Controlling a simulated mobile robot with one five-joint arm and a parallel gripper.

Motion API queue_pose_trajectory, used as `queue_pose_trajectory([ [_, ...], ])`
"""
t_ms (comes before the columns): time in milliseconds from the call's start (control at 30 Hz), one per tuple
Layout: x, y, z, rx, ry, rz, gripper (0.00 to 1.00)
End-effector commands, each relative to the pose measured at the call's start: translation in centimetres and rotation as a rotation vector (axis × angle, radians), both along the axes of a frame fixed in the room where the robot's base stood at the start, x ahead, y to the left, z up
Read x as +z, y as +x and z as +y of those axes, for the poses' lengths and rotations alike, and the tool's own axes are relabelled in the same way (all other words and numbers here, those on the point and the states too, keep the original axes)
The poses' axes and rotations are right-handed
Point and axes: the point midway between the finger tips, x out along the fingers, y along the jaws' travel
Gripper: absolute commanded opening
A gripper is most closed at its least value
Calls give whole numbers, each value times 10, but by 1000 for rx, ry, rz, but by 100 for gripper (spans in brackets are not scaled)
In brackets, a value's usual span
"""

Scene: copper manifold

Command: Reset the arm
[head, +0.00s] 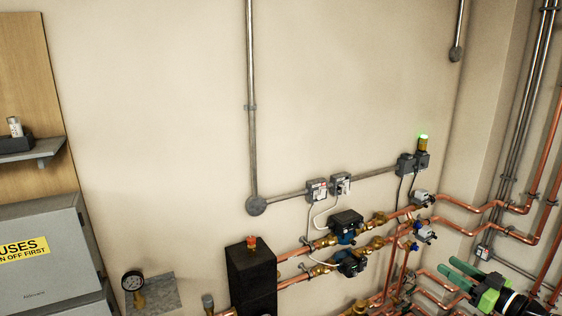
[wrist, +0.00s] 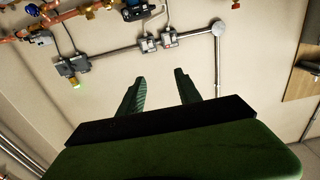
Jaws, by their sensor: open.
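My gripper (wrist: 158,85) shows in the wrist view with its two dark green fingers spread apart and nothing between them. Behind the fingers is bare cream wall. In the head view my gripper (head: 461,272) is at the lower right, its green fingers pointing left, in front of the copper pipes. I cannot tell how far it is from them.
Copper pipes (head: 480,207) with pumps (head: 346,222) and valves run along the wall at lower right. Two switches (head: 317,190) and a lit green lamp (head: 423,139) sit on grey conduit. A fuse box (head: 40,262), shelf (head: 35,152) and gauge (head: 132,281) are at left.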

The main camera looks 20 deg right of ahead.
Motion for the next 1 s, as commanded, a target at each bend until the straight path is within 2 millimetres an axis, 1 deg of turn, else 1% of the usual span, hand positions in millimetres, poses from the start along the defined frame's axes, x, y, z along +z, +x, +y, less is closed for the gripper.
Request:
queue_pose_trajectory([
  [33, 0, -1, -1, -1, 0, 0, 41],
  [67, -2, 4, 2, 8, 0, 0, 41],
  [267, -11, 35, 28, 76, 0, 0, 41],
  [367, -17, 54, 45, 117, 0, 0, 41],
  [467, -24, 76, 67, 170, 0, 0, 41],
  [567, -32, 102, 96, 234, 0, 0, 41],
  [667, -43, 129, 132, 309, -3, 7, 41],
  [767, -63, 160, 181, 406, -16, 35, 41],
  [800, -74, 173, 205, 452, -26, 54, 41],
  [867, -95, 192, 248, 532, -49, 94, 41],
  [900, -111, 203, 278, 588, -62, 129, 41],
  [967, -136, 216, 324, 669, -80, 195, 41],
  [1000, -153, 221, 355, 721, -91, 245, 41],
])
